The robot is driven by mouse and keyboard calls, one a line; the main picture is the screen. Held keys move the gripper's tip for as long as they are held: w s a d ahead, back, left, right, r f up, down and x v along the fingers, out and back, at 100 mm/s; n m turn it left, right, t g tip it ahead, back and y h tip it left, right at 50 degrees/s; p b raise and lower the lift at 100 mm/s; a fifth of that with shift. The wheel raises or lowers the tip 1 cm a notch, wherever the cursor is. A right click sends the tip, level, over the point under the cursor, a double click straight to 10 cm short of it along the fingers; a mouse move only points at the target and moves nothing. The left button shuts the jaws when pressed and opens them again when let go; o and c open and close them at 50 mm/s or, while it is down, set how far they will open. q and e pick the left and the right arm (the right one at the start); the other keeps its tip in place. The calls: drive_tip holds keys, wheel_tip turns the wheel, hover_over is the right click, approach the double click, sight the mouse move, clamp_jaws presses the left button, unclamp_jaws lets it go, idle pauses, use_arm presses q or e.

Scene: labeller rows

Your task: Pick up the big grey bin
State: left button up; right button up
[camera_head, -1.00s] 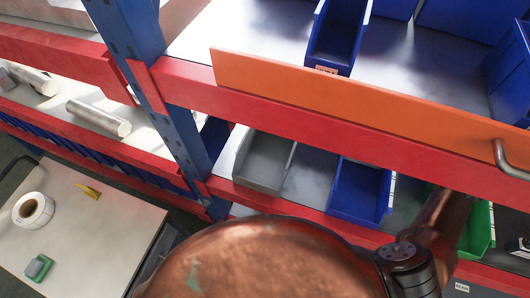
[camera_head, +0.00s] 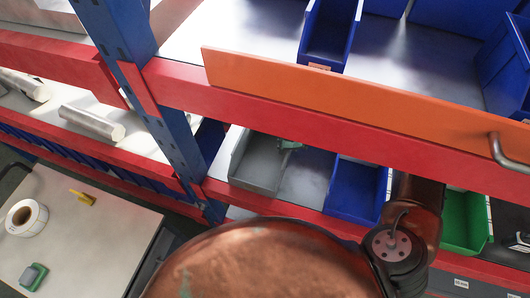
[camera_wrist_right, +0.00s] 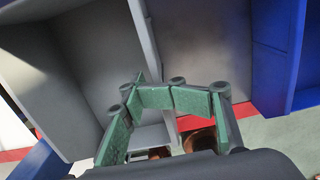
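The grey bin (camera_head: 258,165) stands on the lower shelf, left of a blue bin, its open top facing up. In the right wrist view its grey inner side (camera_wrist_right: 95,60) fills the left, with one wall running down the middle. My right gripper (camera_head: 291,146) is at the upper right of the bin, by its right wall. In the right wrist view its green finger pads (camera_wrist_right: 172,98) lie across the line of that wall. Whether they touch or grip the wall I cannot tell. My left gripper is not in view.
A blue bin (camera_head: 355,190) and a green bin (camera_head: 464,221) stand to the right on the lower shelf. An orange board (camera_head: 350,105) and red beam overhang it. A blue upright (camera_head: 185,145) stands left. A table (camera_head: 90,240) holds a tape roll (camera_head: 27,217).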

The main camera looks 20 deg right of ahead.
wheel_tip(320, 180, down, 5)
drive_tip(key=shift+a+r+p, duration=0.1)
drive_tip(key=shift+r+p, duration=0.05)
drive_tip(key=shift+p, duration=0.55)
drive_tip(key=shift+f, duration=0.6)
drive_tip(key=shift+c, duration=0.4)
drive_tip(key=shift+w, duration=0.1)
clamp_jaws()
